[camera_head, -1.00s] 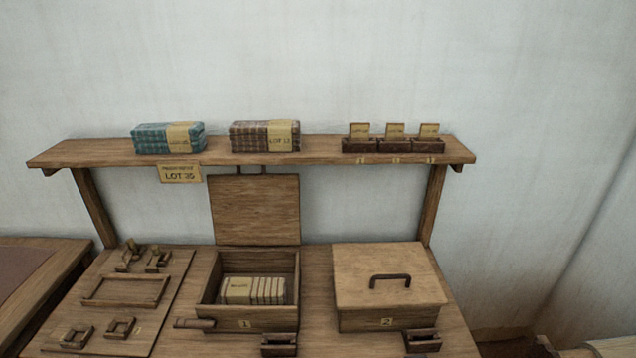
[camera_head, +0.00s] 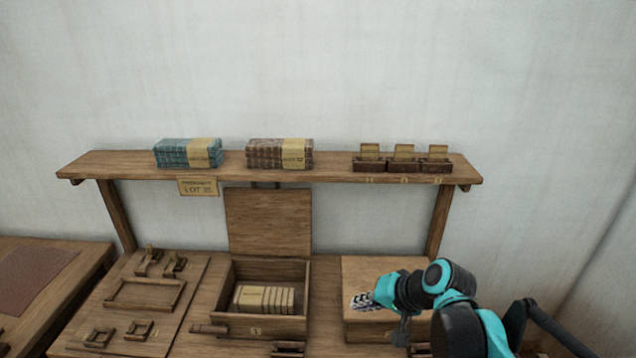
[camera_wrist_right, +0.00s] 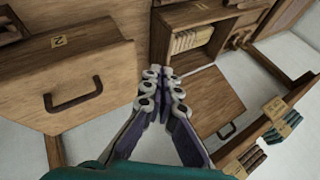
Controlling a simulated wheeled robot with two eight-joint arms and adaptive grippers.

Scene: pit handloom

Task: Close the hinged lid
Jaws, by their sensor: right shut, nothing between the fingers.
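The hinged lid (camera_head: 268,222) of box 1 stands upright, open, at the back of the box. It also shows in the wrist view (camera_wrist_right: 205,103), with a dark handle on it. Box 1 (camera_head: 262,327) is open at the top and holds a row of several pale cards or blocks (camera_head: 264,299). My right gripper (camera_head: 360,300) is shut and empty, over the left part of box 2's top, to the right of box 1 and apart from the lid. Its closed fingers (camera_wrist_right: 163,78) point toward box 1 in the wrist view. My left gripper is not in view.
Box 2 (camera_head: 352,268) is covered; its handle (camera_wrist_right: 75,97) shows in the wrist view. A shelf (camera_head: 335,171) with two bundles and several card holders runs behind and above the lid. A board with small wooden frames (camera_head: 144,294) lies left of box 1.

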